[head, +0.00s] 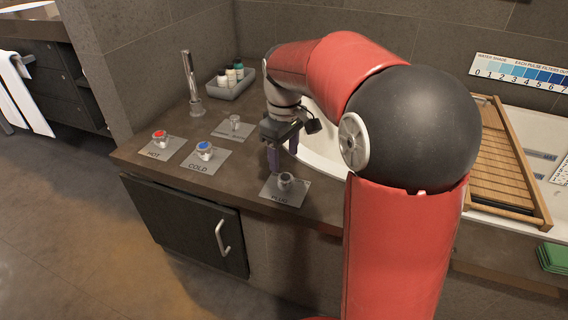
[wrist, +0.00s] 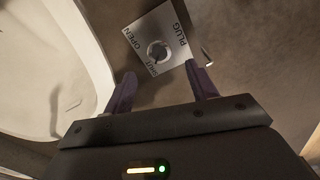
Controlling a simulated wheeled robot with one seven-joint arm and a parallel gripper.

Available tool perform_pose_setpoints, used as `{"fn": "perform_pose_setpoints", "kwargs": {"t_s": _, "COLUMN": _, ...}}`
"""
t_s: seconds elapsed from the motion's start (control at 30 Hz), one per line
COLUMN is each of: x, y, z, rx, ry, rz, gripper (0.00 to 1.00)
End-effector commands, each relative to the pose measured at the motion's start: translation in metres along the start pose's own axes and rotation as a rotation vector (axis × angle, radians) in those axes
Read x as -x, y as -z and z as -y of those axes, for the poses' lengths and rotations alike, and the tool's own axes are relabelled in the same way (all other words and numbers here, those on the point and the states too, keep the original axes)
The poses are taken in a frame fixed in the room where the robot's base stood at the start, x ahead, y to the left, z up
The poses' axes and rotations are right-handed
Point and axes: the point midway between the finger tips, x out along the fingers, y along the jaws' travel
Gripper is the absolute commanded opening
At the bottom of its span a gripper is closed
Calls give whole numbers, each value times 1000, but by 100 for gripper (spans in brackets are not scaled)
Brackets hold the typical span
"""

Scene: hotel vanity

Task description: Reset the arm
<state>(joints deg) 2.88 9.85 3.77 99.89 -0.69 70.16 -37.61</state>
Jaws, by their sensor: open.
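My red and black arm reaches over the vanity counter in the head view. My gripper (head: 282,158) points down above the counter, just behind the plug knob (head: 286,180) on its grey plate. In the wrist view my gripper (wrist: 163,88) has its two purple fingers spread apart with nothing between them. The plug knob (wrist: 158,51) lies beyond the fingertips, on a plate (wrist: 172,22) marked OPEN, SHUT and PLUG. The gripper appears apart from the knob.
Left on the counter are a red-topped hot knob (head: 159,138), a blue-topped cold knob (head: 204,150), another small knob (head: 234,122), a tall spout (head: 192,85) and a grey tray (head: 232,88) of bottles. The white basin (head: 318,145) lies behind my arm. A wooden rack (head: 505,160) is at right.

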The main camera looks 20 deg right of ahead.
Motion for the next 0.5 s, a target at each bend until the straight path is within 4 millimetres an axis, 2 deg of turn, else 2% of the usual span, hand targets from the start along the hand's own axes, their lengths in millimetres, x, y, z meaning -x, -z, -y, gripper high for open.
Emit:
{"fn": "perform_pose_setpoints", "kwargs": {"t_s": 0.13, "x": 9, "y": 0, "z": 0, "rx": 0, "ry": 0, "rz": 0, "gripper": 57}}
{"fn": "perform_pose_setpoints", "kwargs": {"t_s": 0.5, "x": 9, "y": 0, "z": 0, "rx": 0, "ry": 1, "rz": 1, "gripper": 57}}
